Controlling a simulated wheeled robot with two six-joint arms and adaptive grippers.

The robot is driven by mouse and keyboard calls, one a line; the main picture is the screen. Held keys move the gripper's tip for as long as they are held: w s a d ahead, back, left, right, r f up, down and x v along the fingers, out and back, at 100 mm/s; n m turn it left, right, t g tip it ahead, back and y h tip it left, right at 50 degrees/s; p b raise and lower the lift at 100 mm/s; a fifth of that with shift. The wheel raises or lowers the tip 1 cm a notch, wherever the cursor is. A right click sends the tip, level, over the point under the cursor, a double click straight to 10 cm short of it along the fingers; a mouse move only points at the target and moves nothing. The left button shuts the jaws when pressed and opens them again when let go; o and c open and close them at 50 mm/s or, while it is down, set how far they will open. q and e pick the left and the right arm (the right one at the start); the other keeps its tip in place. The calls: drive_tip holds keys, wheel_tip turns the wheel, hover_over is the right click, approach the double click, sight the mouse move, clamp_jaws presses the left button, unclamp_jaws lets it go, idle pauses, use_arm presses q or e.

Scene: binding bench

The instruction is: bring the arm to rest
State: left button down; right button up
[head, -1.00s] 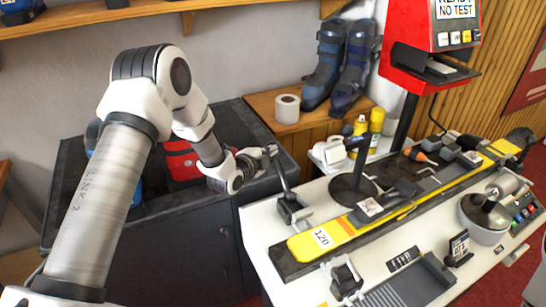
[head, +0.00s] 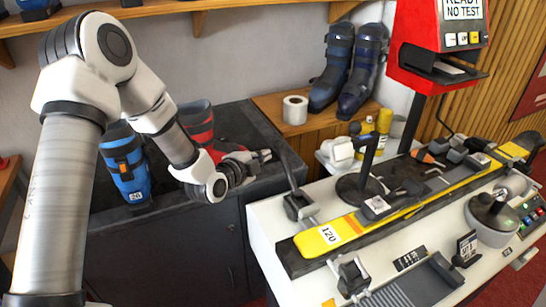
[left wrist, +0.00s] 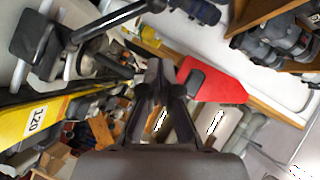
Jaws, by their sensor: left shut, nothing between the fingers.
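My left arm comes in from the left in the head view. Its left gripper (head: 262,156) is shut and empty, over the right part of the dark cabinet top, left of the bench. The shut fingers also show in the left wrist view (left wrist: 158,75). My right gripper is in neither view.
A blue boot (head: 126,170) and a red boot (head: 196,124), partly behind my arm, stand on the dark cabinet (head: 240,118). The white bench (head: 262,222) holds a yellow ski (head: 345,230) in clamps. A tape roll (head: 295,109) and dark blue boots (head: 345,75) stand behind.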

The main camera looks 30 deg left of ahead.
use_arm(q)
drive_tip(key=s+d+f+n+g, duration=0.3)
drive_tip(key=s+f+n+g, duration=0.1)
drive_tip(key=s+f, duration=0.6)
drive_tip(key=s+d+f+n+g, duration=0.4)
drive_tip(key=s+f, duration=0.3)
drive_tip(key=f, duration=0.5)
drive_tip(key=s+f+n+g, duration=0.3)
drive_tip(key=s+f, duration=0.1)
drive_tip(key=s, duration=0.6)
drive_tip(key=s+d+f+n+g+y, duration=0.1)
drive_tip(key=s+f+n+g, duration=0.3)
drive_tip(key=s, duration=0.6)
drive_tip(key=shift+s+f, duration=0.25)
drive_tip(key=shift+s, duration=0.05)
